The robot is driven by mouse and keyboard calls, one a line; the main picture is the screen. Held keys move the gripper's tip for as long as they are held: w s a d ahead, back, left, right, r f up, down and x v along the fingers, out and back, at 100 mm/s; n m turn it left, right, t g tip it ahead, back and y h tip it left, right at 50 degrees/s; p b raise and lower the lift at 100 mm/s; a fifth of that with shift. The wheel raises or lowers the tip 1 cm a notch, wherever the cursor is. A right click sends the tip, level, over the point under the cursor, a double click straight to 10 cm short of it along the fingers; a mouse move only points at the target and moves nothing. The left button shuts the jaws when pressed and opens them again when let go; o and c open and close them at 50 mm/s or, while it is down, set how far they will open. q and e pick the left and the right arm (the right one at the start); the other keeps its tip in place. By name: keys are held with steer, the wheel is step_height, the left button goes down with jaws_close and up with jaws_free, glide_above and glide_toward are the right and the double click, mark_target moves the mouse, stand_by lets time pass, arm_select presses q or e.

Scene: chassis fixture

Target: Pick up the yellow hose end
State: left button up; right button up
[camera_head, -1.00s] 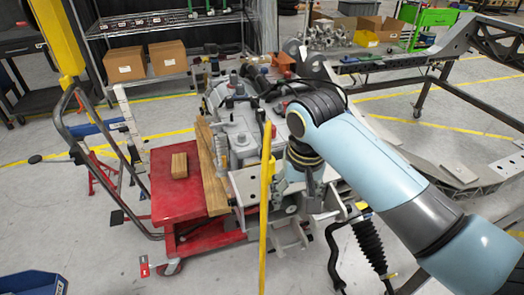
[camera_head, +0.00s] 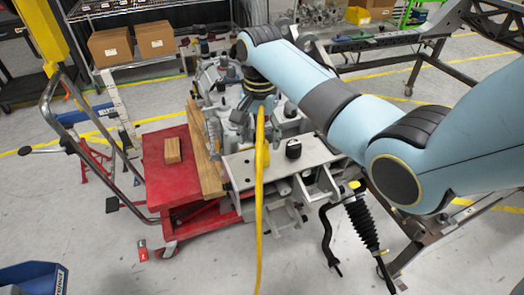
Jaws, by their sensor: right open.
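The yellow hose (camera_head: 259,215) hangs nearly straight down through the middle of the head view and runs off the bottom edge. Its upper end (camera_head: 261,125) is in front of the chassis fixture. My right gripper (camera_head: 256,126) points down over the fixture at this upper end. Its grey fingers are spread, and the hose end shows between them in the picture. I cannot tell whether they touch it. My left gripper is not in view.
The grey chassis fixture (camera_head: 235,172) has plates and a black knob. Left of it is a red cart (camera_head: 165,190) with a wooden block (camera_head: 172,150) and an upright wooden plank (camera_head: 205,150). A black ribbed boot (camera_head: 361,222) hangs at the right.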

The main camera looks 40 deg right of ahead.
mark_target(262, 151)
steer(key=f, duration=0.5)
steer(key=shift+d+f, duration=0.15)
steer(key=shift+d, duration=0.05)
steer(key=shift+s, duration=0.1)
steer(key=shift+c, duration=0.5)
jaws_close()
